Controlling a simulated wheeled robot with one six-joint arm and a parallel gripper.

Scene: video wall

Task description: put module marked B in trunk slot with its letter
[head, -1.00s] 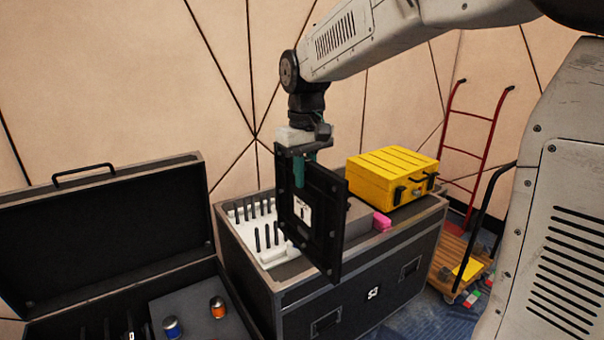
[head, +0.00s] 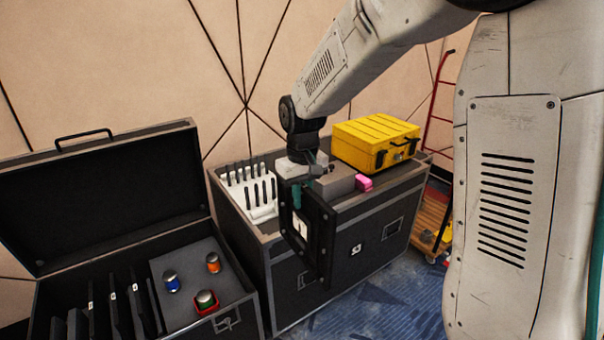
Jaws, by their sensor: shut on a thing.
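My gripper (head: 299,185) is shut on a black square-framed module (head: 318,240) and holds it upright by its top edge. The module hangs in front of the black case with the white slotted rack. A white patch shows on its face, but I cannot read a letter there. The open trunk (head: 115,215) stands at the left with its lid up. Its slots (head: 105,310) at the front left hold several dark upright panels, some with small white labels too small to read. The module is to the right of the trunk and apart from it.
A white slotted rack (head: 262,212) sits in the top of the black case (head: 375,235). A yellow toolbox (head: 375,142) and a pink block (head: 364,183) are on that case. A red hand truck (head: 436,100) is behind.

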